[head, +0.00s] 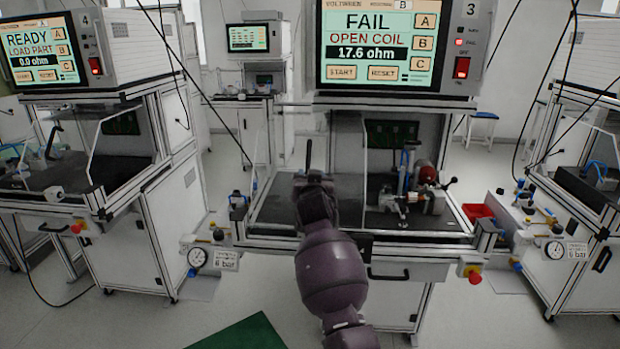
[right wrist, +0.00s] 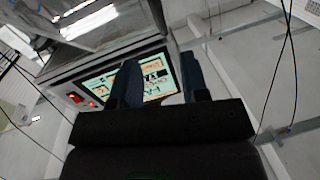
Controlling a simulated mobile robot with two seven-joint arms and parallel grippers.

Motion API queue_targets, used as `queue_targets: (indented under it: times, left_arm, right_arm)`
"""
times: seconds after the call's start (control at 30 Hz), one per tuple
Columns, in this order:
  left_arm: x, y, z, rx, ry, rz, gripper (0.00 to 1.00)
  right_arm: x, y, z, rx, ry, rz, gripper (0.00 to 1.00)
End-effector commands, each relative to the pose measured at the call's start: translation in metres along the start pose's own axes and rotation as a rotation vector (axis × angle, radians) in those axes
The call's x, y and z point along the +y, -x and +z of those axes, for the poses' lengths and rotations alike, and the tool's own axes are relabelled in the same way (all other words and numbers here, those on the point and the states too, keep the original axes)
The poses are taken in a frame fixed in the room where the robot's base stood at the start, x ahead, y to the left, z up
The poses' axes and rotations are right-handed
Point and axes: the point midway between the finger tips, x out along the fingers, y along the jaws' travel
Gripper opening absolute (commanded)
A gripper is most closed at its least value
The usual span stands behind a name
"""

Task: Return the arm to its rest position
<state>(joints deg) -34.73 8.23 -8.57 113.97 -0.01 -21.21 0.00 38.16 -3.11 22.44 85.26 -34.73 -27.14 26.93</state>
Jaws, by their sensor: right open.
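My right arm (head: 330,270) reaches up from the bottom of the head view, in front of the middle test bench. Its gripper (head: 308,158) points upward before the left part of the bench opening, apart from the fixture. In the right wrist view the gripper (right wrist: 158,75) has its two fingers apart with nothing between them. The station screen (right wrist: 155,82) shows beyond the fingers. My left gripper is in neither view.
The middle tester (head: 385,42) reads FAIL, OPEN COIL, 17.6 ohm. A fixture with a dark red part (head: 427,174) stands at the bench's right. A red bin (head: 478,211) is beside it. The left tester (head: 38,57) reads READY, LOAD PART. Open floor lies around a green mat (head: 240,335).

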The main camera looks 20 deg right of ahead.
Motion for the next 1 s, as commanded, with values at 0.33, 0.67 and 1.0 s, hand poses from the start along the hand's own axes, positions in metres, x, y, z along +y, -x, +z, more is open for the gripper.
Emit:
queue_targets:
  times: [0.33,0.67,1.0]
  left_arm:
    - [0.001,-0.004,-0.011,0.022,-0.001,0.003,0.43]
    - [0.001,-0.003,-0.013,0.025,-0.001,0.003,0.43]
    - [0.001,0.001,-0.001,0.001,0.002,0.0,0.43]
  right_arm:
    - [0.0,0.0,0.0,0.0,0.001,0.0,0.41]
    - [-0.018,0.009,-0.031,0.07,0.07,-0.071,0.41]
    - [-0.018,0.061,-0.004,0.105,0.166,-0.197,0.41]
